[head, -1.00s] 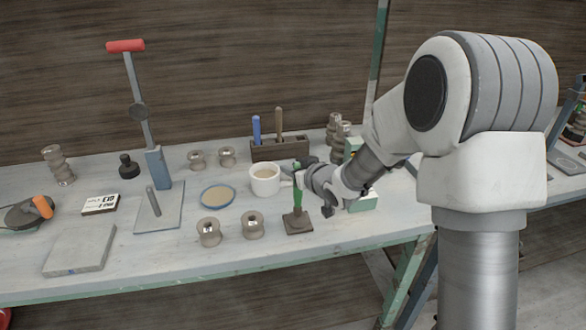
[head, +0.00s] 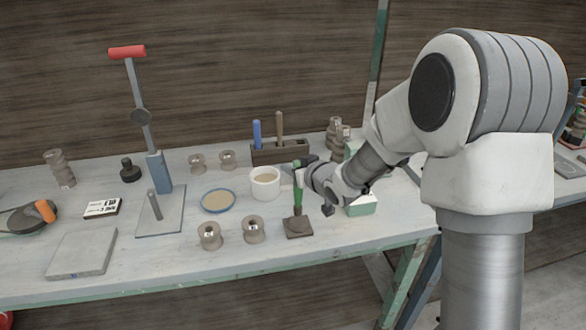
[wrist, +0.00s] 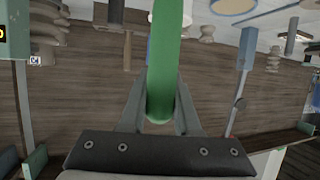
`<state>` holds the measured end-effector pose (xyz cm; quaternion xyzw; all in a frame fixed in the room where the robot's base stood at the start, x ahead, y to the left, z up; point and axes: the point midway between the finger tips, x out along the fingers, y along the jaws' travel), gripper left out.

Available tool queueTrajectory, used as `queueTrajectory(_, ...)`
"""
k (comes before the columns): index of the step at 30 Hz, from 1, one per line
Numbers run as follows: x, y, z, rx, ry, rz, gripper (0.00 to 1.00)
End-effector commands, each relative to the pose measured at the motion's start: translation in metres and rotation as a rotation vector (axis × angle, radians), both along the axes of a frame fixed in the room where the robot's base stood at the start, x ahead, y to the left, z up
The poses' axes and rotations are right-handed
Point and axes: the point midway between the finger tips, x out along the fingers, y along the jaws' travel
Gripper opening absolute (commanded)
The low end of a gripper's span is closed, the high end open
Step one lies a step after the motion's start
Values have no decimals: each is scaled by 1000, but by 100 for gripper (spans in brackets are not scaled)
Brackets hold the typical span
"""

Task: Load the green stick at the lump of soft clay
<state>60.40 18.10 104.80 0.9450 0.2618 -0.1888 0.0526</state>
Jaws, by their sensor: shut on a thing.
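My gripper (head: 302,172) is shut on the green stick (head: 298,197) and holds it upright, near its top. The stick also fills the middle of the wrist view (wrist: 165,60), between the two fingers. In the head view its lower end is at the brown lump of soft clay (head: 299,228), a low, flat block near the front of the bench. Whether the stick's end touches the clay or sinks into it, I cannot tell. The clay does not show clearly in the wrist view.
A white mug (head: 265,187) stands just left of the stick. Two spools (head: 253,229) stand to the left of the clay, and a blue-rimmed dish (head: 218,201) lies behind them. A wooden holder (head: 279,154) with tools stands at the back. The bench in front of the clay is clear.

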Motion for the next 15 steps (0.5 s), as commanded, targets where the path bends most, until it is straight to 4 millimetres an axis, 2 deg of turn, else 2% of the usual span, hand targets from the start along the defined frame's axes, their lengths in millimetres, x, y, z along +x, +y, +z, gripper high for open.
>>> queueTrajectory(1,0,0,8,1,-2,-1,0)
queueTrajectory(15,0,0,46,0,-2,0,0)
